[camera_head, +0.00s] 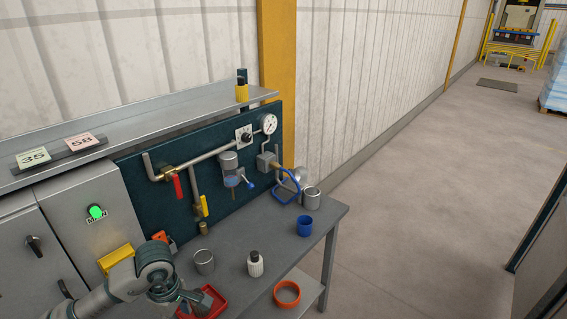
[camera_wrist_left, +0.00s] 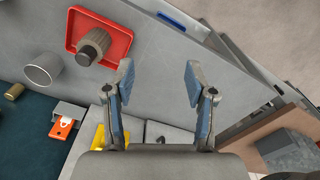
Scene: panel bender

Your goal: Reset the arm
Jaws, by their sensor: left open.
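My left arm (camera_head: 110,290) comes in from the lower left of the head view, bent over the front of the grey workbench. My left gripper (camera_wrist_left: 160,85) shows in the left wrist view with its two blue-padded fingers apart and nothing between them. It is above the bench, beside a red tray (camera_wrist_left: 124,45) that holds a grey cylindrical part (camera_wrist_left: 95,42). The gripper and the tray are apart in that view. In the head view the arm partly hides the red tray (camera_head: 218,304). My right gripper does not show.
Behind is a dark panel (camera_head: 130,170) with pipes and valves. A grey cabinet (camera_head: 85,205) stands left.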

